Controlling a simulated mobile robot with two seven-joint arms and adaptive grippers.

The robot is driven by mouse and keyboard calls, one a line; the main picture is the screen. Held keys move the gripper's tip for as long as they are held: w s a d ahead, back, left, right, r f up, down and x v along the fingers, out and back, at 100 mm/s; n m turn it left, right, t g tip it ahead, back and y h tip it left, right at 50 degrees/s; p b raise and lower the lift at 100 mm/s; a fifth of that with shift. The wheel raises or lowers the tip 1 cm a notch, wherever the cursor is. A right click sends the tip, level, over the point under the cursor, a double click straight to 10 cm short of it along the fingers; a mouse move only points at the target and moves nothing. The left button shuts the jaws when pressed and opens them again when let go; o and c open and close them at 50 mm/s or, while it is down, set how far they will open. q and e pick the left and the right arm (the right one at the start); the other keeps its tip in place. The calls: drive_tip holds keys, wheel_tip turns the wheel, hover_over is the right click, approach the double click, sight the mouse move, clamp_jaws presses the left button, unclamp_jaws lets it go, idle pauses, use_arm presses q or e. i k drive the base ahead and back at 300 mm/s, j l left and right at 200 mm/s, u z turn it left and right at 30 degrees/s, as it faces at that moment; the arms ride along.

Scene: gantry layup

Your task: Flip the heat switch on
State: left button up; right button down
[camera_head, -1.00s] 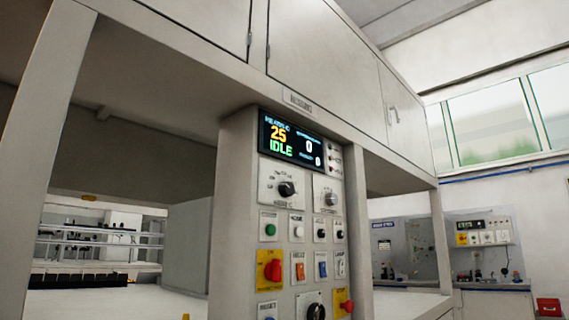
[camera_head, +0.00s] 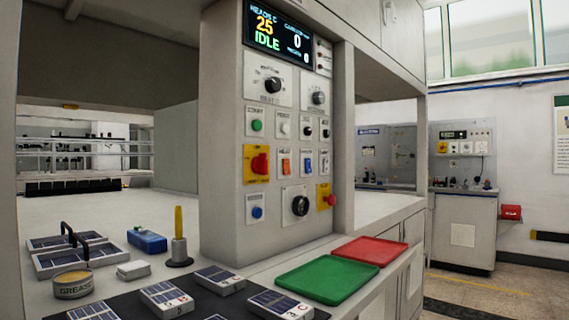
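The control panel stands upright on the front of a grey column. A small orange rocker switch (camera_head: 286,167) sits in the middle of the panel, under a small label that seems to read HEAT. Whether the rocker is tipped on or off is too small to tell. A blue rocker switch (camera_head: 308,164) is just to its right, and a red knob on a yellow plate (camera_head: 257,164) is to its left. The display (camera_head: 278,37) above reads 25, IDLE and 0. Neither of my grippers shows in the head view.
A green tray (camera_head: 326,279) and a red tray (camera_head: 370,251) lie on the counter below the panel. Solar-cell blocks (camera_head: 166,297) on a dark mat, a grease tin (camera_head: 73,284), a blue box (camera_head: 147,240) and a yellow-handled tool (camera_head: 179,238) are at left. The space before the panel looks clear.

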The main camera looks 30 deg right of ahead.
sight(286, 168)
drive_tip(key=i+l, duration=0.1)
drive_tip(key=l, duration=0.25)
drive_tip(key=i+l, duration=0.1)
drive_tip(key=l, duration=0.25)
drive_tip(key=k+l, duration=0.1)
drive_tip(key=l, duration=0.3)
drive_tip(key=i+l+u, duration=0.1)
drive_tip(key=i, duration=0.15)
